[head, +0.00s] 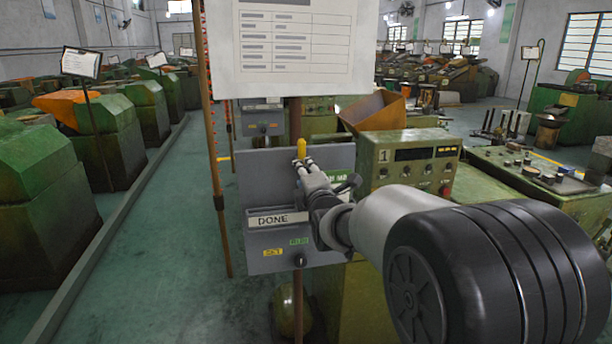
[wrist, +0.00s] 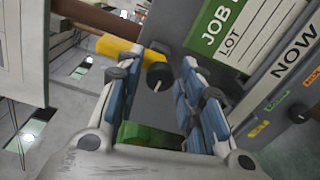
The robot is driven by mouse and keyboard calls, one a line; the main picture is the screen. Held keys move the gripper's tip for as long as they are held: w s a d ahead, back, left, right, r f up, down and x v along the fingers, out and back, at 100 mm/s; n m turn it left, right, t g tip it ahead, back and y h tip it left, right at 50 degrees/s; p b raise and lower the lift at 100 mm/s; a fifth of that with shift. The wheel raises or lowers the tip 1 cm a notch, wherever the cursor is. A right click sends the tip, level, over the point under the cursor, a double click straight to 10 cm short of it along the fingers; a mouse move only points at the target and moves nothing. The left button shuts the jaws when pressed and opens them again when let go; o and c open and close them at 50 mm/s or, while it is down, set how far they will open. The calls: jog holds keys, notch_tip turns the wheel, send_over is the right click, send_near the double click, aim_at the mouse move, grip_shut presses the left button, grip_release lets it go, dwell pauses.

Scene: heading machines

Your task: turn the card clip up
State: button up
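The yellow card clip (head: 301,148) stands roughly upright in the head view, just above my fingertips at the front of a grey board (head: 256,172). In the wrist view the yellow clip (wrist: 113,46) runs leftward and slightly up from near a black round knob (wrist: 158,77), partly hidden by my left finger. My gripper (head: 307,168) is at the clip. In the wrist view my gripper (wrist: 157,58) has its fingers apart, with the knob showing between them. Whether a finger touches the clip I cannot tell. A green and white job card (wrist: 240,40) is right of my fingers.
The board has a DONE label (head: 279,219), and a NOW label (wrist: 297,58) shows in the wrist view. A large paper sheet (head: 294,45) hangs above. A green control box (head: 408,165) stands close right. The aisle floor (head: 180,240) on the left is clear.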

jog(key=shift+o, duration=0.6)
jog(key=v, duration=1.2)
